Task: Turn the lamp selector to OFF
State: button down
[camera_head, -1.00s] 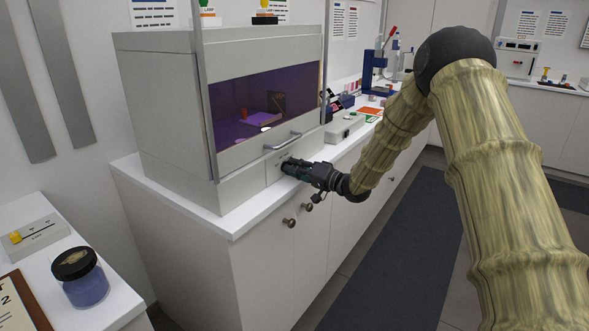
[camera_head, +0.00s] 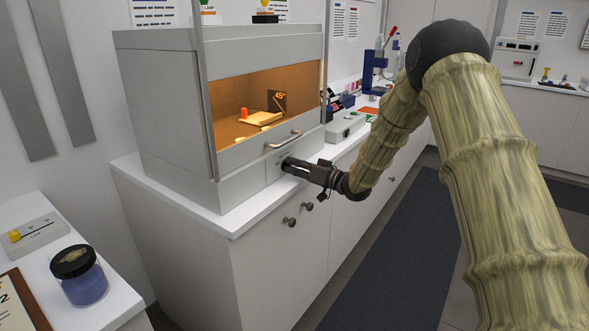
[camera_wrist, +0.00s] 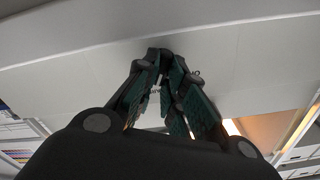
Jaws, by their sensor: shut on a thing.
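The lamp selector is on the lower front panel (camera_head: 258,172) of the grey viewing cabinet (camera_head: 160,95). My gripper (camera_head: 287,165) is at that panel with its fingers shut on the selector knob, which they hide. In the wrist view my gripper's fingertips (camera_wrist: 164,57) close together against the pale panel. The knob's pointer and the position labels cannot be read. The cabinet window (camera_head: 226,103) glows orange, so a lamp is lit inside.
The window's handle (camera_head: 283,140) sits just above my gripper. Cupboard knobs (camera_head: 289,221) are below. A jar of blue pigment (camera_head: 82,278) stands on the left counter.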

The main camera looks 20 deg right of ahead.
jog(key=n+b, duration=0.1)
jog(key=n, duration=0.3)
jog(key=shift+a+f+n+b, duration=0.1)
jog(key=shift+n+b, duration=0.2)
jog(key=shift+n, duration=0.1)
jog(key=n+b, duration=0.2)
jog(key=n, duration=0.1)
jog(key=shift+s+f+n, duration=0.1)
jog(key=shift+s+n, duration=0.05)
jog(key=shift+n, duration=0.15)
jog(key=n+b, duration=0.2)
jog(key=n, duration=0.2)
jog(key=shift+s+a, duration=0.1)
jog(key=shift+a, duration=0.05)
jog(key=shift+n+b, duration=1.2)
jog(key=shift+n, duration=0.5)
jog(key=c, duration=1.5)
grip_release()
jog(key=shift+a, duration=0.1)
jog(key=v, duration=1.2)
